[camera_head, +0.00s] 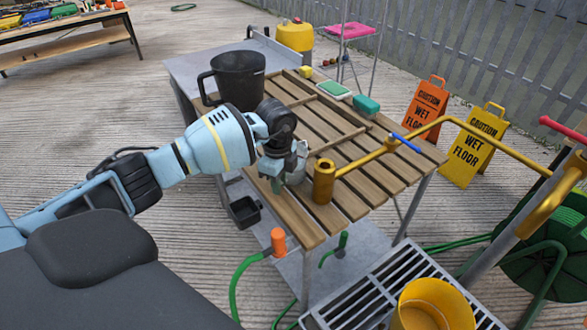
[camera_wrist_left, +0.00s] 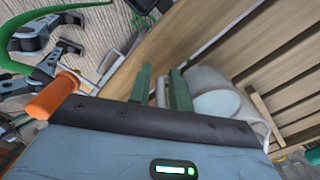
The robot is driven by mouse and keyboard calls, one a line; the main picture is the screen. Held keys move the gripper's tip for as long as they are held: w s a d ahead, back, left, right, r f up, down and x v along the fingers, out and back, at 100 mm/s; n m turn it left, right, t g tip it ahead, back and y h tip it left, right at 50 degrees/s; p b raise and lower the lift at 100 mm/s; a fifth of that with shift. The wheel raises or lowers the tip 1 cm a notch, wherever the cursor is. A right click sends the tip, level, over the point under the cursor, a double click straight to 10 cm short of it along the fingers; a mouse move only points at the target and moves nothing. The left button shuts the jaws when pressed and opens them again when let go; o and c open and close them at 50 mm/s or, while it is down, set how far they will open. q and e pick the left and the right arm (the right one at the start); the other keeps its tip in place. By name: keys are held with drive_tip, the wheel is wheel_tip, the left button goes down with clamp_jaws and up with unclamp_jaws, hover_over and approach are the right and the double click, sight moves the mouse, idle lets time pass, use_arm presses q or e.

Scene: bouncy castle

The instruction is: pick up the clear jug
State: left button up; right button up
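The clear jug (camera_head: 298,163) is a pale, greyish vessel on the slatted wooden table (camera_head: 345,150), partly hidden behind my left gripper (camera_head: 274,183). In the left wrist view the jug (camera_wrist_left: 214,98) lies just right of the green fingers, with a pale handle-like curve at its right. My left gripper (camera_wrist_left: 162,88) has its two fingers apart with a gap between them. The jug appears beside the fingers, not between them; whether they touch cannot be told. My right gripper is in neither view.
A dark jug (camera_head: 238,80) stands on the table's far left. A brass spout (camera_head: 323,182) on a long pipe reaches over the table just right of the clear jug. Green sponges (camera_head: 366,105) lie farther back. An orange hose end (camera_head: 278,242) is at the near edge.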

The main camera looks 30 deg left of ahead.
use_arm(q)
clamp_jaws()
drive_tip(key=shift+r, duration=0.1)
